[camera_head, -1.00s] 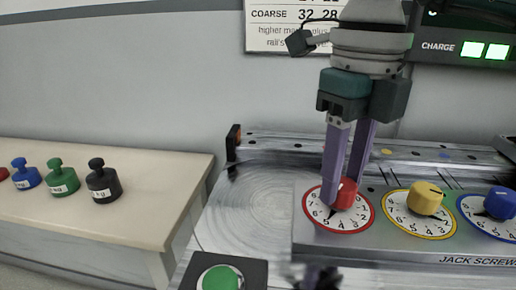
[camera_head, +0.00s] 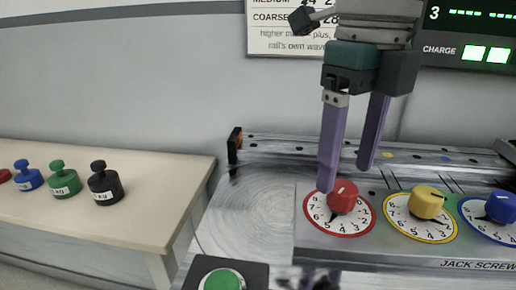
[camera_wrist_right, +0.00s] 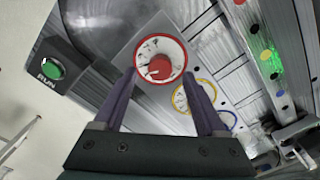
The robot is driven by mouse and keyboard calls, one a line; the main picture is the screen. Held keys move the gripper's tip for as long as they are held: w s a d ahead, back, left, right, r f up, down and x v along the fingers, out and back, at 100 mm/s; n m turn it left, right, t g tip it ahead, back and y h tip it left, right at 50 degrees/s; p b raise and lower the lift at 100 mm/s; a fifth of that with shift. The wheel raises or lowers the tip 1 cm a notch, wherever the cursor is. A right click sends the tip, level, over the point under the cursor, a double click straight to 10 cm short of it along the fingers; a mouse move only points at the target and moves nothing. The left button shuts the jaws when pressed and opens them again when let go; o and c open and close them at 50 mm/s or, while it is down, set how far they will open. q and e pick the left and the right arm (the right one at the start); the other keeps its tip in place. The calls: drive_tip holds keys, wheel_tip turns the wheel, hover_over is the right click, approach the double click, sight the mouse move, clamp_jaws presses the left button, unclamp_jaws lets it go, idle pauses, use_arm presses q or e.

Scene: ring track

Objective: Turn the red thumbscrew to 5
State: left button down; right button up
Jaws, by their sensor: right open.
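The red thumbscrew (camera_head: 342,197) stands on a red-rimmed white number dial at the left end of the jack screw plate. Its dark pointer aims down and slightly left, near the 5 and 4; the exact reading is hard to tell. My right gripper (camera_head: 344,179) is open with purple fingers, its tips apart and raised around the top of the thumbscrew, holding nothing. In the right wrist view the thumbscrew (camera_wrist_right: 159,67) sits ahead, between the open fingers (camera_wrist_right: 159,77). My left gripper is not in view.
A yellow thumbscrew (camera_head: 426,202) and a blue one (camera_head: 500,206) stand to the right on the same plate. A green RUN button (camera_head: 222,281) is at the lower left. Several labelled weights, including a black one (camera_head: 104,184), stand on the pale bench (camera_head: 150,178). A rail runs behind the plate.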

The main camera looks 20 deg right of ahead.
sight(343, 186)
wheel_tip(343, 186, up, 7)
drive_tip(key=shift+r, duration=0.1)
idle(0.5)
